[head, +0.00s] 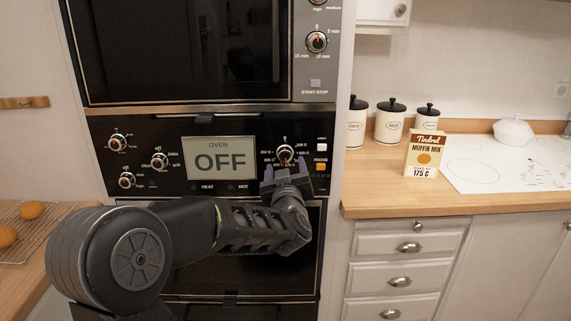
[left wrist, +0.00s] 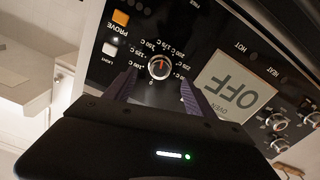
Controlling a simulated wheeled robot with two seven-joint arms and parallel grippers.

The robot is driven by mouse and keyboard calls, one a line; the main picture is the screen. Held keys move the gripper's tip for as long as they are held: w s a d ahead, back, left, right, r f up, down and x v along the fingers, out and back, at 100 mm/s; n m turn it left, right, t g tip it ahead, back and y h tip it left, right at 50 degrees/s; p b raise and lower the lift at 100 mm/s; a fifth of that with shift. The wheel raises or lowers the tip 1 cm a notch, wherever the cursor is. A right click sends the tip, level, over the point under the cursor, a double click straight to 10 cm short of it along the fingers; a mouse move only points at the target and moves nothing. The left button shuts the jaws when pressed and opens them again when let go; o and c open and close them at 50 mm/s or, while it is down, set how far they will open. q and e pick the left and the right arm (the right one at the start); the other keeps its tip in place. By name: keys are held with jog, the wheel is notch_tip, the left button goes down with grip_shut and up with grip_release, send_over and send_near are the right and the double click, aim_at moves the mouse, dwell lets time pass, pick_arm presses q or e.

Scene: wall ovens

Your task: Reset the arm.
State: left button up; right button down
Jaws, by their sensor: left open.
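My left arm reaches across the oven front in the head view. My left gripper (head: 285,174) is at the control panel, just below the temperature knob (head: 285,154). In the left wrist view the gripper (left wrist: 156,88) is open, with one finger on each side of that knob (left wrist: 159,67). I cannot tell whether the fingers touch the knob. The oven display (head: 219,159) reads OFF, and it also shows upside down in the left wrist view (left wrist: 233,85). My right gripper is not in view.
Three more knobs (head: 127,180) sit on the panel's left. A microwave (head: 180,50) is above. The counter (head: 385,190) at right holds a muffin mix box (head: 425,156) marked 175 C, canisters (head: 390,122) and a cooktop (head: 490,172). Buns on a rack (head: 35,228) lie at left.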

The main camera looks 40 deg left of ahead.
pick_arm(q)
jog(key=shift+v, duration=1)
jog(key=s+d+f+m+g+h, duration=0.1)
jog(key=d+f+m+g+h, duration=0.3)
jog(key=d+f, duration=0.8)
jog(key=d+f+m+h, duration=0.2)
jog(key=d+f+h, duration=0.55)
jog(key=f, duration=0.85)
jog(key=s+d+f+m+g+h, duration=0.1)
jog(key=s+d+f+g, duration=0.2)
jog(key=s+d+f, duration=0.3)
jog(key=s+d+f+g+h, duration=0.1)
jog(key=s+d+f+g, duration=0.2)
jog(key=s+d+f, duration=0.3)
jog(key=s+d+f+m+g+h, duration=0.1)
jog(key=s+d+f+g, duration=0.2)
jog(key=s+f, duration=0.9)
jog(key=s+d, duration=0.2)
jog(key=s, duration=0.3)
jog(key=shift+s+d+m+g, duration=0.3)
jog(key=shift+d+g, duration=0.1)
